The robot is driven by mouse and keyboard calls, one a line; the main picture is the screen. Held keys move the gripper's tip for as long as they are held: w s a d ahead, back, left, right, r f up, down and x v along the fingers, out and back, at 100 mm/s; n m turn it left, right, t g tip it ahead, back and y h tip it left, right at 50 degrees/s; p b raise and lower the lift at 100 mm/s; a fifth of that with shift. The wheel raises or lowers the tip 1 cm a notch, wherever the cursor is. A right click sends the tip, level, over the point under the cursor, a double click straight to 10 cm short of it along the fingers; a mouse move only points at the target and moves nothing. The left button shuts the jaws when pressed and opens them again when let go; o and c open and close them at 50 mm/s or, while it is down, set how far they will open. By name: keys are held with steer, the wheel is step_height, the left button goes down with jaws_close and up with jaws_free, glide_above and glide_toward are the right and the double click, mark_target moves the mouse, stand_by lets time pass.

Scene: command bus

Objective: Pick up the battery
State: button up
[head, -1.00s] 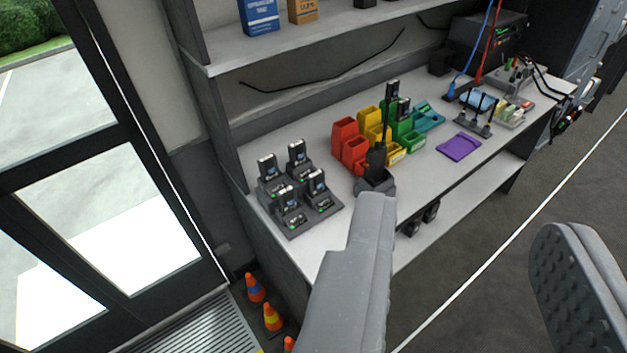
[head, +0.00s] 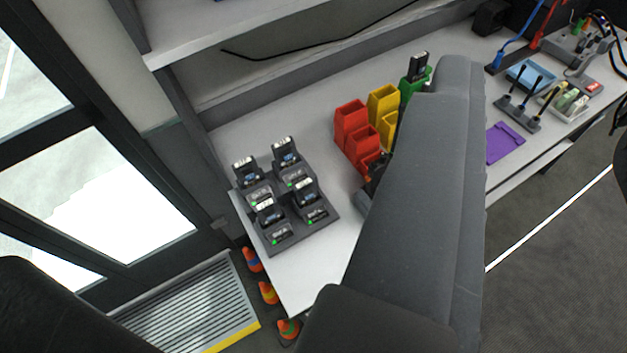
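Several dark batteries with white-marked tops stand upright in a grey multi-bay charger (head: 318,228) on the left end of the white bench. One battery (head: 285,152) is at the back right of the charger, another battery (head: 246,171) at the back left, and another (head: 305,192) at the front right. Small green lights show on the bays.
Red bins (head: 352,122), yellow bins (head: 383,103) and a partly hidden green bin stand right of the charger. A purple item (head: 504,143) lies farther right. A shelf (head: 200,45) overhangs the bench. Small cones (head: 268,292) stand on the floor below. The bench's front left corner is bare.

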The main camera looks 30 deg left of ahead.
steer(key=shift+o, duration=1.4)
steer(key=shift+w, duration=0.3)
steer(key=w+d+f+n+h+p, duration=0.1)
steer(key=w+d+f+p, duration=0.15)
steer(key=w, duration=0.45)
steer(key=w+d+f+n+h+p, duration=0.1)
steer(key=w+d+f, duration=0.1)
steer(key=w+f, duration=0.35)
steer(key=w+a+f+n+y+p, duration=0.2)
steer(key=w+f+n+y+p, duration=0.25)
steer(key=w+f, duration=0.8)
steer(key=n+g+y+p, duration=0.4)
steer(key=g+y, duration=0.3)
steer(key=y, duration=0.1)
glide_toward(310, 196)
steer(key=shift+b+x, duration=0.4)
steer(key=shift+x, duration=3.5)
